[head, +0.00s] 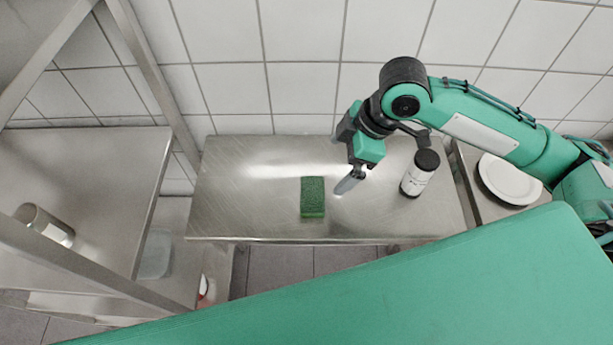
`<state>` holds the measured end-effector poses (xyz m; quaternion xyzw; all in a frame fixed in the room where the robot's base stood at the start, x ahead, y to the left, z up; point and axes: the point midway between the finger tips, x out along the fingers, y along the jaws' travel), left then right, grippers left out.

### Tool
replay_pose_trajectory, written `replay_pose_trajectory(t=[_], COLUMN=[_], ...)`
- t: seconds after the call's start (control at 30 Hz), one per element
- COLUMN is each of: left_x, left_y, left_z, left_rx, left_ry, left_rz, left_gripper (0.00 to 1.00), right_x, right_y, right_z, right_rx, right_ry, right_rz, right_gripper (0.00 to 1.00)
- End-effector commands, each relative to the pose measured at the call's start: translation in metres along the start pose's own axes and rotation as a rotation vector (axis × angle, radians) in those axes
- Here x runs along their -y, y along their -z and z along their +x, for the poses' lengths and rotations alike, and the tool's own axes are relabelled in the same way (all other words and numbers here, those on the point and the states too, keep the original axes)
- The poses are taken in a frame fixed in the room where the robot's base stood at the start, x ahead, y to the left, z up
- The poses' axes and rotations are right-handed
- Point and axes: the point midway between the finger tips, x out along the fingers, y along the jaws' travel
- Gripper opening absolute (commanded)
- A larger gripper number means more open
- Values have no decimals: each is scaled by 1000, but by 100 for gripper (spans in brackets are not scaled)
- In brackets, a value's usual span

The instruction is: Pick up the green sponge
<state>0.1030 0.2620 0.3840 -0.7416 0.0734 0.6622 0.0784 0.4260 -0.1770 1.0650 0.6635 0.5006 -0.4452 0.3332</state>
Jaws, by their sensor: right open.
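The green sponge (313,197) lies on the steel table (240,205), near the middle of its top. It is a small upright-looking block, longer front to back in the picture. My right gripper (343,187) reaches in from the right and is open and empty. Its fingertips are just to the right of the sponge and above the table, apart from the sponge. My left gripper does not show.
A dark-capped container with a white label (416,178) stands right of my gripper. White plates (510,180) lie on a surface further right. A steel shelf unit (90,165) with a metal cup (42,222) is at the left. A tiled wall (300,90) closes the back.

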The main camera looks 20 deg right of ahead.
Motion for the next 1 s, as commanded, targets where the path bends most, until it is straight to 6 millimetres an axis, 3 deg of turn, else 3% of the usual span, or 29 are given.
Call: replay_pose_trajectory(t=[0.43, 0.57, 0.8, 1.0], left_x=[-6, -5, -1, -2], left_y=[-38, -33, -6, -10], left_z=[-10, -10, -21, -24], left_rx=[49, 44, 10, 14], left_ry=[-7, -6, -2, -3], left_rz=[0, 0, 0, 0], left_gripper=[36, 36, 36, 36], right_x=[1, 1, 2, 2], right_y=[0, 0, -3, -4], right_z=[73, 83, 109, 134], right_rx=[0, 0, 1, 0], right_ry=[4, 1, 5, 2], right_rz=[1, 0, 3, 1], right_gripper=[100, 100, 100, 100])
